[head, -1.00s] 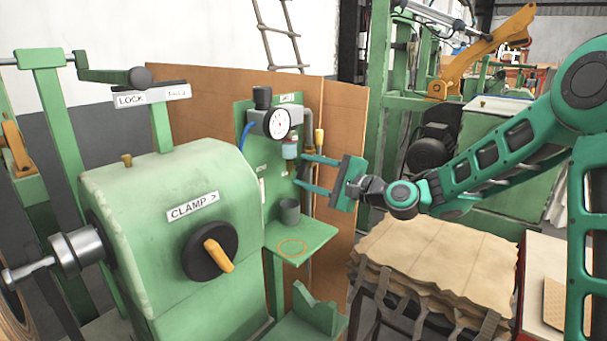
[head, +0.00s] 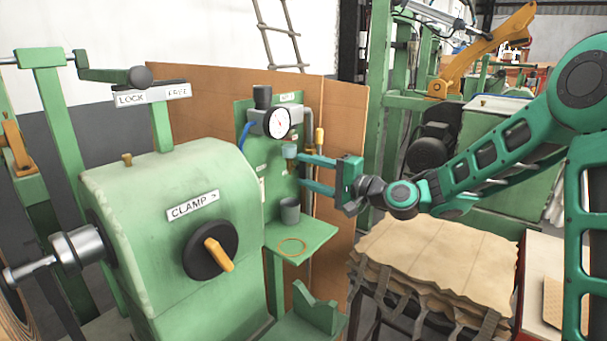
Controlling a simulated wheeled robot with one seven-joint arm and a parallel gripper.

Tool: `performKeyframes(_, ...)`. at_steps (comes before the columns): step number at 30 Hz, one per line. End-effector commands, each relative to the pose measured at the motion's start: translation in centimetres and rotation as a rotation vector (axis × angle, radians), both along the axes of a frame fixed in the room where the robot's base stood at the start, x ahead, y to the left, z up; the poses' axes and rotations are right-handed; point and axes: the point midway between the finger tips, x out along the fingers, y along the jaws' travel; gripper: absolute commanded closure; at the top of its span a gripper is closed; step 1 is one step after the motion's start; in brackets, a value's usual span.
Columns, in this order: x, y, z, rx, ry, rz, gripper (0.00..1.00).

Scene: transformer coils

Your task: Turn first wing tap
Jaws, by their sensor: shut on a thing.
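A green upright panel (head: 242,112) carries a round white gauge (head: 277,123) and, below it, a small pale-blue fitting (head: 289,151). My gripper (head: 298,170) reaches in from the right, level with the lower end of this fitting. Its two long green fingers show one above the other in the picture, with their tips against the panel area. They are shut on a small part that I take to be the wing tap. The tap's shape and angle are hidden or too small to make out.
A yellow-handled valve (head: 319,139) is close above my fingers. A grey cup (head: 290,211) stands on the green shelf (head: 312,236) below. The green clamp machine (head: 140,225) fills the left. A stack of brown sheets (head: 440,250) lies under my arm.

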Motion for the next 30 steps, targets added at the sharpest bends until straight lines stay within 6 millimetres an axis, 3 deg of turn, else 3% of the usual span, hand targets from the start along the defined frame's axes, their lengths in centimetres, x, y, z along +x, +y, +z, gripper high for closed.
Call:
performKeyframes(9,0.0,-0.3,-0.7,-0.010,0.010,-0.003,0.77)
performKeyframes(10,0.0,-0.3,-0.7,-0.010,0.010,-0.003,0.52)
performKeyframes(12,0.0,-0.2,-0.6,-0.008,0.009,-0.003,0.36)
performKeyframes(23,-0.2,-0.3,-0.3,-0.004,0.004,-0.001,0.36)
performKeyframes(30,-2.1,-3.0,-0.3,-0.005,0.006,-0.004,0.36)
